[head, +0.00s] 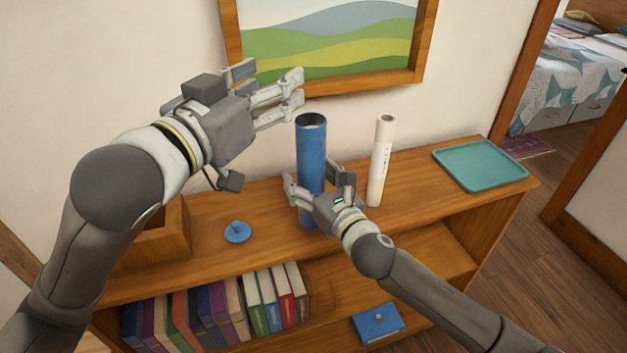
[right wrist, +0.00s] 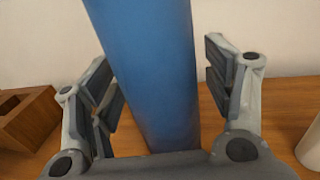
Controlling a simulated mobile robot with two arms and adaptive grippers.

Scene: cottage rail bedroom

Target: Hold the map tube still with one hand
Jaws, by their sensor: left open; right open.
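The map tube is a tall blue cylinder (head: 311,155) standing upright and open at its top on the wooden shelf unit. My right gripper (head: 318,186) is open around its lower part. In the right wrist view the blue tube (right wrist: 155,70) stands between the two spread fingers, with a gap on the right side; contact on the left cannot be told. My left gripper (head: 285,90) is open and empty, up and to the left of the tube's open top. A blue lid-like disc with a knob (head: 237,233) lies on the shelf top, left of the tube.
A white rolled tube (head: 380,165) stands right of the blue tube. A teal tray (head: 480,166) lies at the right end. A wooden box (head: 160,243) is at the left. Books (head: 200,315) and a blue box (head: 377,324) are below. A framed picture (head: 420,60) hangs behind.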

